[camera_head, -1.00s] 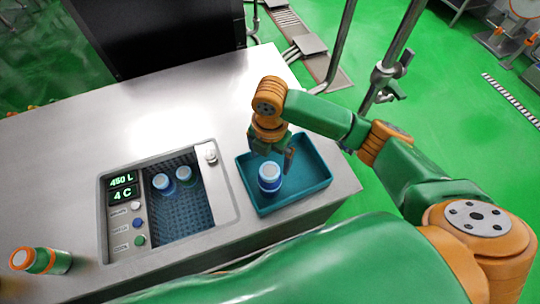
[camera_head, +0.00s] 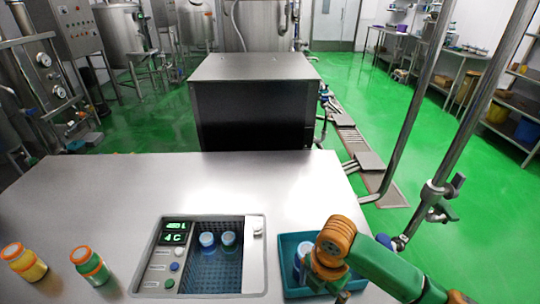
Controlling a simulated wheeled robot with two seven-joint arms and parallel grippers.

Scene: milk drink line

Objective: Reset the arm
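My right arm comes in from the lower right. Its gripper (camera_head: 340,294) hangs over the right part of the teal tray (camera_head: 287,246), near the bottom edge of the picture. The fingers are mostly hidden by the orange wrist and cut off, so their opening cannot be told. A bottle with a white and blue top (camera_head: 301,256) stands in the tray, to the left of the wrist and partly covered by it. My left arm and gripper are not in view.
A cooling well (camera_head: 255,270) holds two blue-capped bottles (camera_head: 207,241) (camera_head: 229,240). A yellow bottle (camera_head: 24,263) and a green bottle (camera_head: 91,266), both orange-capped, stand at the left. The counter's back left is clear. A metal pole with a clamp (camera_head: 432,195) rises at the right.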

